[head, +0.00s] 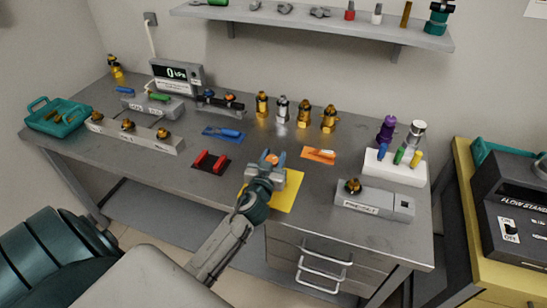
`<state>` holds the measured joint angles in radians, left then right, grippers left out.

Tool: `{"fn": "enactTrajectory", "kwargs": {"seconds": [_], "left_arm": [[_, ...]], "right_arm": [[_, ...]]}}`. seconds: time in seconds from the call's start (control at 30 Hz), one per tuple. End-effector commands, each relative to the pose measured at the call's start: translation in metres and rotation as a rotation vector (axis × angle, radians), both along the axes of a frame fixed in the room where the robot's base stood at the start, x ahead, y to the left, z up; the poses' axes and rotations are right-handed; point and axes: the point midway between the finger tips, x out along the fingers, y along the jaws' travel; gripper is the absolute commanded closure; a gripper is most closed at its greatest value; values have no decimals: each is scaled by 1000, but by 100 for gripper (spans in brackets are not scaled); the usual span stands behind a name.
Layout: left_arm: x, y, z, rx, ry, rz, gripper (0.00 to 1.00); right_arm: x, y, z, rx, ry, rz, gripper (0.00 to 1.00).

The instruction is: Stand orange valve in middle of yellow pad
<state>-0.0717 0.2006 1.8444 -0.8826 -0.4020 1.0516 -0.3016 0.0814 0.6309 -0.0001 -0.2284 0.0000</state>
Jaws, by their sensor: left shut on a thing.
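The yellow pad (289,195) lies near the front edge of the grey table, partly covered by my left gripper and arm. My left gripper (268,162) is over the far left part of the pad, shut on the orange valve (272,158). Only a small orange part of the valve shows between the fingers. The rest is hidden, so I cannot tell whether it touches the pad or stands upright. My right gripper is not in view.
An orange mat (310,150) with a small item lies behind the pad at right. A red holder (211,161) is at left, and the grey PRESALT block (372,203) at right. Several brass fittings (304,115) stand behind. The pad's right part is clear.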

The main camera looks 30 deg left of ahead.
Motion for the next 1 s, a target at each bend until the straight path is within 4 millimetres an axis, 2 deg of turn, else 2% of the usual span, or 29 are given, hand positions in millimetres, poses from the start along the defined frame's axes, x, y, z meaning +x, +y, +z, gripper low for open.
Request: {"fn": "enactTrajectory", "kwargs": {"seconds": [0.13, 0.17, 0.27, 0.67, 0.77, 1.0], "left_arm": [[0, 0, -2, 1, -3, 0, 100], [0, 0, -3, 0, 0, 0, 61], [0, 0, -2, 0, 0, 0, 41], [-2, 0, 1, 0, 1, 0, 41], [-17, -5, -4, 0, 1, 0, 41], [-68, -21, -4, -2, 1, 0, 41]], "right_arm": [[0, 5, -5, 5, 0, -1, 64], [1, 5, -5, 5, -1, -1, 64], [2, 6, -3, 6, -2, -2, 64], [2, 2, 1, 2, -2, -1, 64], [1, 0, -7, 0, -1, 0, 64], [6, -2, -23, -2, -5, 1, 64]]}}
